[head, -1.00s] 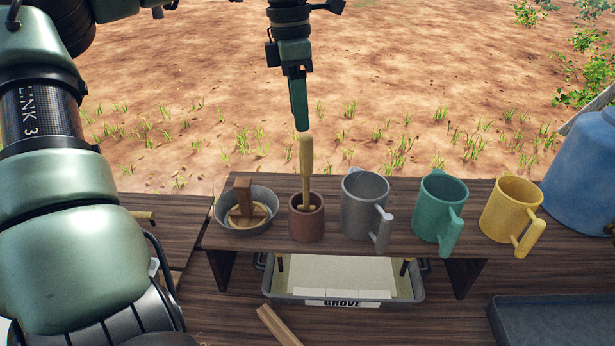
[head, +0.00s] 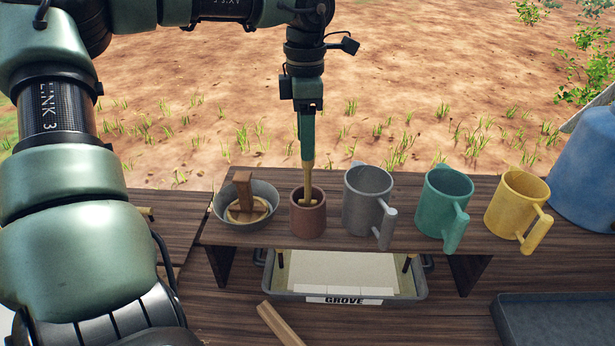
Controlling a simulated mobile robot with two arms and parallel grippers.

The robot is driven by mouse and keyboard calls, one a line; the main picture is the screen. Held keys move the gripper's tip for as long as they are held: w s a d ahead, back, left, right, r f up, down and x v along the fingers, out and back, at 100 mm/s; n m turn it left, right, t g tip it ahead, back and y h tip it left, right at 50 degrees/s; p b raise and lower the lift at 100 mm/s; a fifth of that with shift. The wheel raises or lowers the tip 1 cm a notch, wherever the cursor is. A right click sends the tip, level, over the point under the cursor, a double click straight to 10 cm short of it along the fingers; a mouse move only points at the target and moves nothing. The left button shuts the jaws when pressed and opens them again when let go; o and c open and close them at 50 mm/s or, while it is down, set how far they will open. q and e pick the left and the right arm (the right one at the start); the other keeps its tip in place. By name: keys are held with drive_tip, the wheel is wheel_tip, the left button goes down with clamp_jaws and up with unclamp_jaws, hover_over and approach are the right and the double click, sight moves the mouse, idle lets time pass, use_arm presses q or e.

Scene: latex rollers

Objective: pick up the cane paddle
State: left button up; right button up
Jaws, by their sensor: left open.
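The cane paddle (head: 309,183) is a pale tan stick standing upright in a small brown cup (head: 308,219) on the raised wooden shelf. Its lower part and the cup's inside floor are partly hidden. My left gripper (head: 307,155) points down from above, right over the cup. Its fingers overlap the upper part of the paddle, hiding the handle top. It is open, with the handle at its fingers; from this angle I cannot tell whether they touch it. My right gripper does not show.
A grey bowl with a wooden stamp-like piece (head: 243,190) stands left of the cup. Grey (head: 366,205), green (head: 442,205) and yellow (head: 515,205) mugs stand to the right. A grey tray labelled GROVE (head: 420,290) lies under the shelf. A blue drum (head: 588,170) is far right.

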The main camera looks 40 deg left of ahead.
sight(308, 170)
use_arm(q)
drive_tip(key=shift+w+d+f+p, duration=0.1)
drive_tip(key=shift+f+p, duration=0.1)
drive_tip(key=shift+f, duration=0.35)
drive_tip(key=shift+d+f+p, duration=0.1)
drive_tip(key=shift+f+p, duration=0.05)
drive_tip(key=shift+f, duration=0.85)
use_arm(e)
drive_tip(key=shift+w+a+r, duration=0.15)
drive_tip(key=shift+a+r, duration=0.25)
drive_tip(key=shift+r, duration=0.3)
use_arm(q)
clamp_jaws()
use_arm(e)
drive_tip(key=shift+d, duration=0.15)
